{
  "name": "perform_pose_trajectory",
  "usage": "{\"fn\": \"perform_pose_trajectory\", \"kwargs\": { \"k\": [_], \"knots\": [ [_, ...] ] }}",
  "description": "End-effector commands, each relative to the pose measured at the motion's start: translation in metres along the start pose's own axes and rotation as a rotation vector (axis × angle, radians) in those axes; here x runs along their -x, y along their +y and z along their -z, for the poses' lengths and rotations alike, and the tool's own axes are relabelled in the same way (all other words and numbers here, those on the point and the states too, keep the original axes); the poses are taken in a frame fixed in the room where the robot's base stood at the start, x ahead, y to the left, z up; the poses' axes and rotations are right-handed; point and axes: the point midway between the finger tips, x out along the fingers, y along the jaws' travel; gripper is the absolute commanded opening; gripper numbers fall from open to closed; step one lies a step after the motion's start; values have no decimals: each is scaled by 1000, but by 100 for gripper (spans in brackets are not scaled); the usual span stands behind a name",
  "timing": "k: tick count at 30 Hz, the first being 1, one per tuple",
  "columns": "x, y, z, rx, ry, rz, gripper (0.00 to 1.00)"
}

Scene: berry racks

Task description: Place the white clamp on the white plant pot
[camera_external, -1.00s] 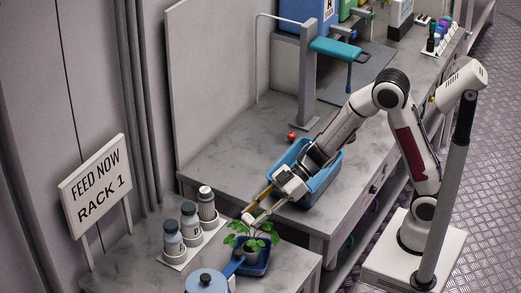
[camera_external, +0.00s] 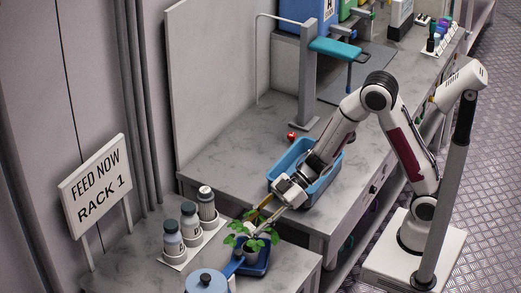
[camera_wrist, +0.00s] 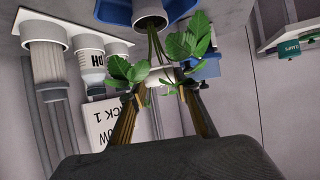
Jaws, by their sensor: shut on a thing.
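The white plant pot (camera_external: 250,256) holds a leafy green plant and stands in a small blue tray (camera_external: 262,269) on the near bench. In the wrist view the pot (camera_wrist: 150,10) is at the top centre, its stems and leaves reaching toward my fingers. My gripper (camera_external: 259,222) is at the plant's leaves, above the pot. In the wrist view my gripper (camera_wrist: 163,85) is shut on a small white piece, the white clamp (camera_wrist: 158,76), close to the stems. Leaves partly cover the clamp and fingertips. I cannot tell whether the clamp touches the stems or pot.
A blue can (camera_external: 207,282) stands at the front beside the tray. Several bottles stand on a white holder (camera_external: 196,252) to the left. A blue bin (camera_external: 291,158) lies under my forearm, with a red ball (camera_external: 291,136) behind it.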

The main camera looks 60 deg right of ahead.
Motion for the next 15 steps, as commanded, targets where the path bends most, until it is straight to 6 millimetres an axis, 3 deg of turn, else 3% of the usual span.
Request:
{"fn": "perform_pose_trajectory", "kwargs": {
  "k": [6, 15],
  "knots": [
    [-9, 0, -17, -2, -1, 0, 19],
    [-11, 0, -20, 0, 0, -1, 19]
  ]
}}
